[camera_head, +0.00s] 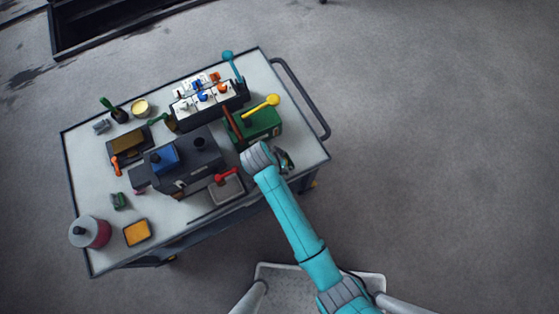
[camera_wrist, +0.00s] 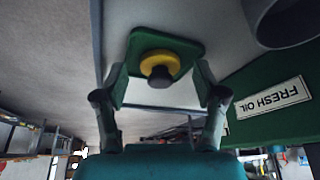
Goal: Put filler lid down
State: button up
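In the wrist view, a green square plate with a yellow disc and a dark knob, which looks like the filler lid (camera_wrist: 183,47), sits between the two fingers of my gripper (camera_wrist: 160,78). The fingertips appear to press on its two sides. A green box labelled FRESH OIL (camera_wrist: 240,108) stands right beside the gripper, its label upside down in this view. In the head view, the green box (camera_head: 265,127) has a yellow-knobbed lever. My gripper (camera_head: 284,160) is near the cart's right edge, mostly hidden by my wrist.
The cart top (camera_head: 85,165) holds a dark machine block with a blue part (camera_head: 164,157), a switch panel (camera_head: 205,101), a red canister (camera_head: 95,232) and a yellow tray (camera_head: 136,232). A dark handrail (camera_head: 305,98) runs along the right end. A dark round rim (camera_wrist: 285,22) is close in the wrist view.

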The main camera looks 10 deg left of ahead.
jog(key=v, duration=1.2)
jog(key=s+d+f+n+t+y, duration=0.1)
jog(key=s+d+f, duration=0.15)
jog(key=d, duration=0.25)
jog(key=s+d+f+n+t+y, duration=0.1)
jog(key=d+f, duration=0.3)
jog(key=d, duration=0.1)
jog(key=s+d+r+n+t+y, duration=0.1)
jog(key=s+d+n+t+y, duration=0.15)
jog(key=s+d, duration=0.6)
jog(key=s+d+r+n+t+h, duration=0.1)
jog(key=s+d+r+t, duration=0.2)
jog(key=s+r, duration=0.5)
jog(key=s+d+r+n+t+h, duration=0.1)
jog(key=s+d+r+t, duration=0.2)
jog(key=s+r, duration=0.5)
notch_tip(320, 180, up, 5)
jog(key=shift+d+r+t, duration=0.15)
jog(key=shift+d+t, duration=0.1)
jog(key=shift+t, duration=0.2)
